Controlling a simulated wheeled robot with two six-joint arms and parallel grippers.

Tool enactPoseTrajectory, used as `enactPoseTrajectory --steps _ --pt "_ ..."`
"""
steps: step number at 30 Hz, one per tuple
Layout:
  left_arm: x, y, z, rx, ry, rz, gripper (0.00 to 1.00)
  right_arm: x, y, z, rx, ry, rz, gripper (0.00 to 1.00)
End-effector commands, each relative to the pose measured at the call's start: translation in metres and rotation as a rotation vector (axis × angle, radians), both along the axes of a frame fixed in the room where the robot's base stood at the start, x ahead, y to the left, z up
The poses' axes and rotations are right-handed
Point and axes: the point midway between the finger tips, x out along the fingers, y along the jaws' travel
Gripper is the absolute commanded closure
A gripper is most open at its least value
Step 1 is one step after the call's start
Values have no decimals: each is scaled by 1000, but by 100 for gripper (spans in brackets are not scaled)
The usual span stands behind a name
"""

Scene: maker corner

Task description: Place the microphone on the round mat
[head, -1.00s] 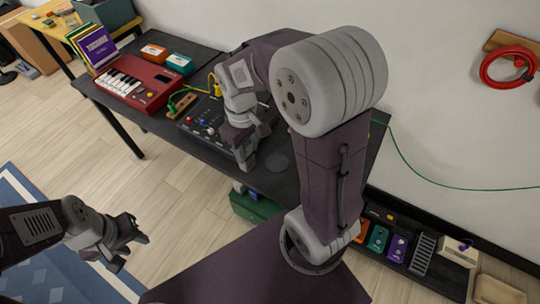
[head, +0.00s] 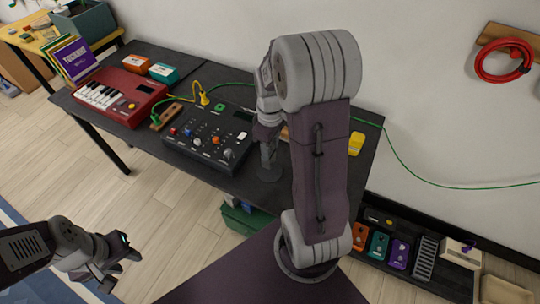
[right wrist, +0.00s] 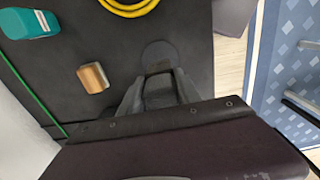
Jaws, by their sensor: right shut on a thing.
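My right gripper (head: 268,160) is low over the right part of the dark table, partly behind my own arm in the head view. In the right wrist view its two fingers are shut on a dark grey thing (right wrist: 158,91), apparently the microphone, mostly hidden between them. The round mat (head: 270,175), a dark grey disc, lies flat at the fingertips; it also shows in the right wrist view (right wrist: 160,54). I cannot tell whether the microphone touches the mat. My left gripper (head: 122,264) is open and empty over the floor, away from the table.
A black mixer (head: 210,138) with knobs is left of the mat, and a red keyboard (head: 120,92) further left. In the right wrist view, a small wooden block (right wrist: 93,77), a teal item (right wrist: 28,22) and a yellow coil (right wrist: 130,6) lie nearby.

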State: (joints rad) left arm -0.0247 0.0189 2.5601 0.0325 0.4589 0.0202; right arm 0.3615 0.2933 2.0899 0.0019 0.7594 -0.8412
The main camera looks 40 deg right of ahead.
Motion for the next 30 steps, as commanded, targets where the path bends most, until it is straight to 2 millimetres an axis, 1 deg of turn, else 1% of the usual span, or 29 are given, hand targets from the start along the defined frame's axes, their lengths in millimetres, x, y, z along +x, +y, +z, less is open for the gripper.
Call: enactPoseTrajectory --steps 2,6,8,16,20,21,22,23,30 --pt "0 0 -2 0 0 0 64 0 0 -6 0 0 0 100" --pt "0 0 -9 0 0 0 64 0 1 -33 1 3 0 100" --pt "0 0 -10 0 0 0 64 0 1 -38 0 1 0 100" --pt "0 0 -9 0 0 0 64 0 1 -39 0 -1 0 100" --pt "0 0 -12 0 0 0 64 0 1 -44 0 0 0 100" --pt "0 0 -11 0 0 0 64 0 1 -43 0 0 0 49" --pt "0 0 -11 0 0 0 64 0 1 -43 0 0 0 41" --pt "0 0 -11 0 0 0 64 0 1 -43 0 0 0 39" --pt "0 0 -11 0 0 0 64 0 1 -42 0 0 0 39"
